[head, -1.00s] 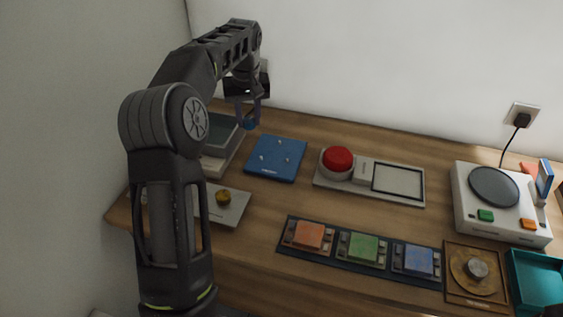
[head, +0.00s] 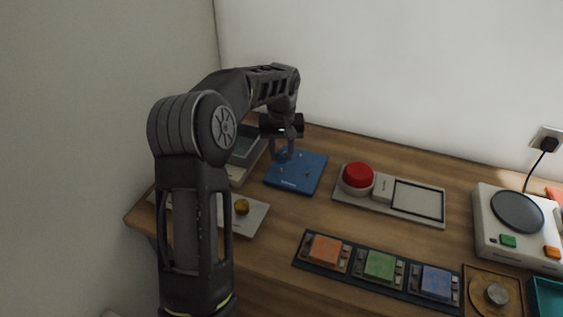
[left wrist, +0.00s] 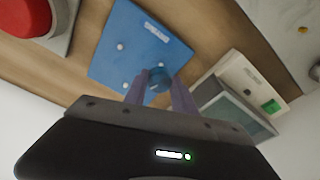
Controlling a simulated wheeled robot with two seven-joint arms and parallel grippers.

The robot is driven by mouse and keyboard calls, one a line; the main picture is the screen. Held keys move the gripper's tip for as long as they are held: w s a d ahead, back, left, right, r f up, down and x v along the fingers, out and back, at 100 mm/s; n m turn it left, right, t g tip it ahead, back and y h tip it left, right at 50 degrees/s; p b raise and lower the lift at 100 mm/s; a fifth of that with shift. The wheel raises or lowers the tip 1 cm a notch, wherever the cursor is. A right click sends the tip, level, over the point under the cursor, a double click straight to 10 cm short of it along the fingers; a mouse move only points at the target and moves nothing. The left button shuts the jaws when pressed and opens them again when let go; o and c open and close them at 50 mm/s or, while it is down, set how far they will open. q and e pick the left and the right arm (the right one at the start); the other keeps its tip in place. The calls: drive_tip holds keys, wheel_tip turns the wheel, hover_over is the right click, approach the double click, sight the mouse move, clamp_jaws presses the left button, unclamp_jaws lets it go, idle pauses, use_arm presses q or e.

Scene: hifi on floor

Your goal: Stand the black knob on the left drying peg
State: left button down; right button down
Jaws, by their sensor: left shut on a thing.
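My left gripper (head: 283,154) is shut on a small round knob, which looks dark blue rather than black in the left wrist view (left wrist: 158,77). The fingers hold it from two sides, over the edge of the blue peg board (head: 290,184). The board also shows in the left wrist view (left wrist: 112,66), with a few short pale pegs standing apart and bare. I cannot tell the height of the knob above the board, and the fingers may hide part of the board. My right gripper is not in view.
A grey device with a dark screen (head: 246,146) stands left of the board. A red button (head: 357,176) on a pale panel is to its right. A plate with a yellow knob (head: 241,207) lies in front, near my arm. Several coloured blocks sit in a dark tray (head: 354,277).

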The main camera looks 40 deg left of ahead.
sight(282, 156)
use_arm(q)
drive_tip(key=shift+f, duration=0.2)
drive_tip(key=shift+f+p, duration=0.3)
drive_tip(key=shift+f, duration=1.5)
drive_tip(key=shift+f, duration=0.15)
drive_tip(key=c, duration=1)
unclamp_jaws()
drive_tip(key=shift+c, duration=0.2)
wheel_tip(282, 156, up, 12)
drive_tip(key=s+d+b, duration=0.1)
drive_tip(key=shift+s, duration=0.2)
drive_tip(key=shift+d, duration=0.1)
